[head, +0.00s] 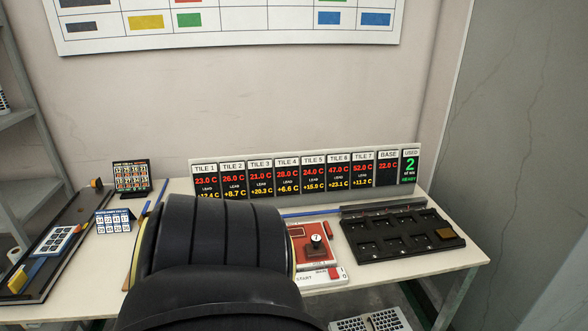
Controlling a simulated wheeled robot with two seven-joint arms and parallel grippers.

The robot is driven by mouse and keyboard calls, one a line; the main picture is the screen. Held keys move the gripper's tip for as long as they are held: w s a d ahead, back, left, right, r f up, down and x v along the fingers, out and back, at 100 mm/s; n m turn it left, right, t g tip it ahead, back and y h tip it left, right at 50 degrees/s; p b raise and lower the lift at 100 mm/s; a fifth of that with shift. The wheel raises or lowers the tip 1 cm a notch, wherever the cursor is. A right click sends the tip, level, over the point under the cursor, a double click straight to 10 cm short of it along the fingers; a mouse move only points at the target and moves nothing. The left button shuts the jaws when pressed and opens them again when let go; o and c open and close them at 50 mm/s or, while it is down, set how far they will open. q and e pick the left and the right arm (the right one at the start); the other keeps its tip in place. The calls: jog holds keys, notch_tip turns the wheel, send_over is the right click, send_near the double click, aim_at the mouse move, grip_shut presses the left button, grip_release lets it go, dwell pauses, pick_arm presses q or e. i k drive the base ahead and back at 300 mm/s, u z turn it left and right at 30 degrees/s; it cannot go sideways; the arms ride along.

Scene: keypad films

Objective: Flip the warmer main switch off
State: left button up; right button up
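The warmer main switch (335,273) is a small red rocker beside the label MAIN, on a white strip at the front edge of the table. Which way it is tipped is too small to tell. Just behind it is a red panel (322,256) with a black knob (317,242). A large black rounded part of my own arm fills the lower middle of the head view and hides the left of this panel and strip. Neither gripper shows.
A row of tile readouts (290,178) stands along the table's back. A black tray with several recesses (400,235) lies at right, with a brown block (445,233) in it. At left are a small card stand (115,221), a keypad sheet (57,241) and a yellow block (18,279).

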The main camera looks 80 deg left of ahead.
aim_at(333, 272)
jog(key=u, duration=2.8)
jog(key=i, duration=0.1)
jog(key=z, duration=0.45)
